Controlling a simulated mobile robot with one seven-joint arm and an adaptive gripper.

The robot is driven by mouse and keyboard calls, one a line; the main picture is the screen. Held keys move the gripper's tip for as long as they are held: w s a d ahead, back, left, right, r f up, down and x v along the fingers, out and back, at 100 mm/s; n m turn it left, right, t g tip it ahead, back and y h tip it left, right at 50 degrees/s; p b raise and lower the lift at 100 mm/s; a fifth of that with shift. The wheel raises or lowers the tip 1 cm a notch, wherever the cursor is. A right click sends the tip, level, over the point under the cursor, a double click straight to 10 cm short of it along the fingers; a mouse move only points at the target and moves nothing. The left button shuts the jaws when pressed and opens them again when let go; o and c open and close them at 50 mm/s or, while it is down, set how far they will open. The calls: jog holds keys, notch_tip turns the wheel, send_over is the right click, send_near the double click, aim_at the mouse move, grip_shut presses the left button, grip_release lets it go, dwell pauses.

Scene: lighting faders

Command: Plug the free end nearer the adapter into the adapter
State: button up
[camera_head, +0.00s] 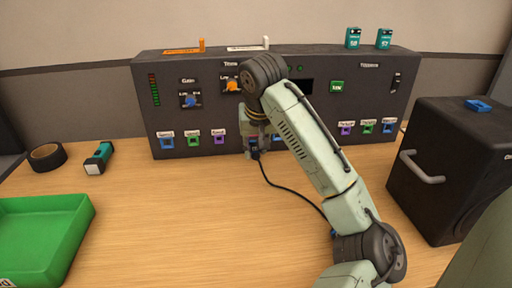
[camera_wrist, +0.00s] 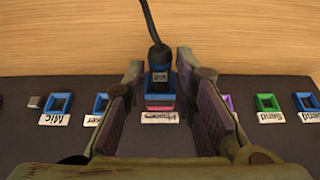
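My gripper (camera_head: 254,150) is low in front of the dark panel. In the wrist view its two fingers (camera_wrist: 160,68) stand apart on either side of a blue and dark plug (camera_wrist: 160,78), with narrow gaps beside it. The plug is at the socket labelled Phones; I cannot tell how deep it sits. A black cable (camera_head: 287,188) runs from it across the table toward my arm. A small blue piece (camera_head: 325,207) shows there, partly hidden by my arm. A blue block (camera_head: 478,105) lies on the black box; I cannot tell whether it is the adapter.
The panel (camera_head: 215,115) has a row of coloured, labelled sockets, with knobs above. A black box with a handle (camera_head: 425,170) stands at right.

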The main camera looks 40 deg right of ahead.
jog(key=o, duration=0.4)
jog(key=shift+f, duration=0.1)
jog(key=shift+s, duration=0.1)
jog(key=v, duration=1.2)
